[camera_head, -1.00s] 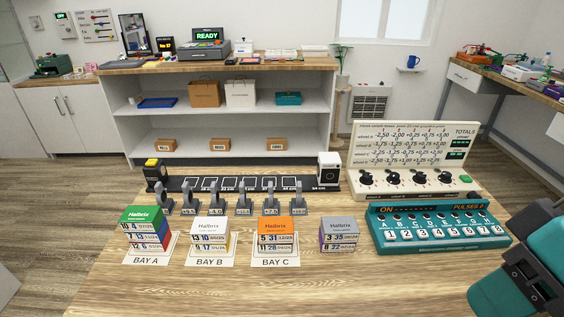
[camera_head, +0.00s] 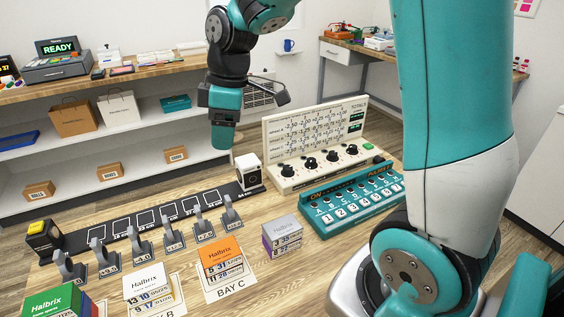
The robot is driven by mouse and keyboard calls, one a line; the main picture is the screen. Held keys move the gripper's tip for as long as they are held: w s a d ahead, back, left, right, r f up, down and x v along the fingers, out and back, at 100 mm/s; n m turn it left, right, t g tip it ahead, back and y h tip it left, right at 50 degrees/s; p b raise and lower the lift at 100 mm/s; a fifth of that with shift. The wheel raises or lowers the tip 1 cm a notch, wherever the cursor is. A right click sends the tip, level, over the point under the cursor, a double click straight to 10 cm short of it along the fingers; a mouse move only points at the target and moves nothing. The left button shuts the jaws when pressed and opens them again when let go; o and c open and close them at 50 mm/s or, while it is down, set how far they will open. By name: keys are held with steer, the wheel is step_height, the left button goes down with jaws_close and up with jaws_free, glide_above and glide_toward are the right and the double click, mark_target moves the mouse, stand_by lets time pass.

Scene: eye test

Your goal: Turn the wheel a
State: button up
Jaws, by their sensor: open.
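The cream panel (camera_head: 318,165) stands on the table right of centre, with a row of black knobs on its sloped front and a printed board behind. The leftmost knob (camera_head: 283,170) and the others are bare and untouched; their labels are too small to read, so I cannot tell which is wheel a. My gripper (camera_head: 224,122) is open, pointing down in the air to the left of the panel and apart from every knob. Its fingertips are hard to make out. I see nothing held in it.
A teal switch box (camera_head: 352,200) lies just in front of the panel. A white-faced block (camera_head: 249,172) ends the dark rail at the panel's left. Grey levers (camera_head: 203,225) and stacked boxes, one orange-topped (camera_head: 219,258), stand further left. My arm hides the right side.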

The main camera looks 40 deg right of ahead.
steer(key=w+d+f+n+h+p, duration=0.1)
steer(key=w+d+f+n, duration=0.25)
steer(key=w+d, duration=0.7)
steer(key=n+g+h+p, duration=0.1)
steer(key=n, duration=0.1)
glide_above(288, 167)
step_height(288, 167, down, 8)
steer(key=r, duration=0.1)
step_height(288, 167, down, 18)
steer(key=p, duration=0.3)
steer(key=shift+r+p, duration=0.2)
steer(key=shift+p, duration=0.2)
steer(key=shift+f, duration=0.3)
steer(key=c, duration=0.9)
